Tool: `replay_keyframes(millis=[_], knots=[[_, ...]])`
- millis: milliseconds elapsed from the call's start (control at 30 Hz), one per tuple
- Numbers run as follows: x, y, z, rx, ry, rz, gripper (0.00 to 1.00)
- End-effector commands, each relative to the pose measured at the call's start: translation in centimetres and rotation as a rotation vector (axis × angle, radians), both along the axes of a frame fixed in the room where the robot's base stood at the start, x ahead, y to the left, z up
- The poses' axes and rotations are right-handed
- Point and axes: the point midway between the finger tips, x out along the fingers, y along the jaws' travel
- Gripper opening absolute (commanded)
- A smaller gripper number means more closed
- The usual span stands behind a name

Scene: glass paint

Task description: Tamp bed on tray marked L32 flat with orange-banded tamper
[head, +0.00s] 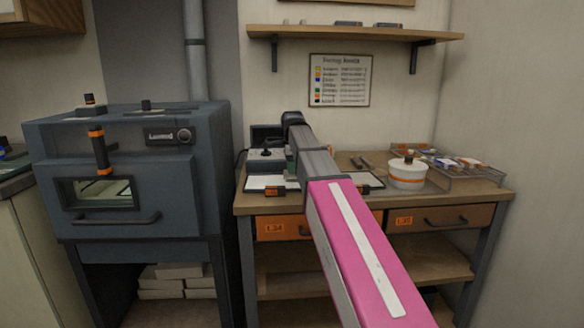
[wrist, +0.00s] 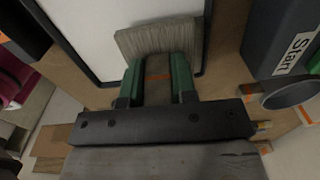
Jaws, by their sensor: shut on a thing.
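In the wrist view my gripper (wrist: 158,80) has its green fingers shut on the handle of a tamper (wrist: 157,40). The tamper has a grey, wood-grained block, and an orange band shows between the fingers. The block overlaps the edge of a dark-framed tray (wrist: 88,28) with a pale white bed; I cannot tell if it touches the bed. In the head view my arm hides most of the gripper and the tamper. A white-bedded tray (head: 265,182) lies left of my arm on the bench, and another (head: 366,181) lies right of it. No L32 mark is readable.
The wooden bench (head: 455,195) also carries a white lidded pot (head: 407,174) and a wire rack (head: 470,172) on the right. A dark box marked Start (wrist: 285,45) stands close to the gripper. A large kiln (head: 130,190) stands left, and a shelf (head: 355,33) hangs above.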

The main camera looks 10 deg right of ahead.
Motion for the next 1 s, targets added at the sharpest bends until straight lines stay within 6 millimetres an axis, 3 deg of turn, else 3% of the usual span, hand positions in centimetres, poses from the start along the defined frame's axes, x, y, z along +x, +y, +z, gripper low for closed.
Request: replay_keyframes(millis=[267, 1000], knots=[[0.0, 0.0, -1.2, 0.000, 0.000, 0.000, 0.06], [0.0, 0.0, -1.6, 0.000, -0.001, 0.000, 0.06]])
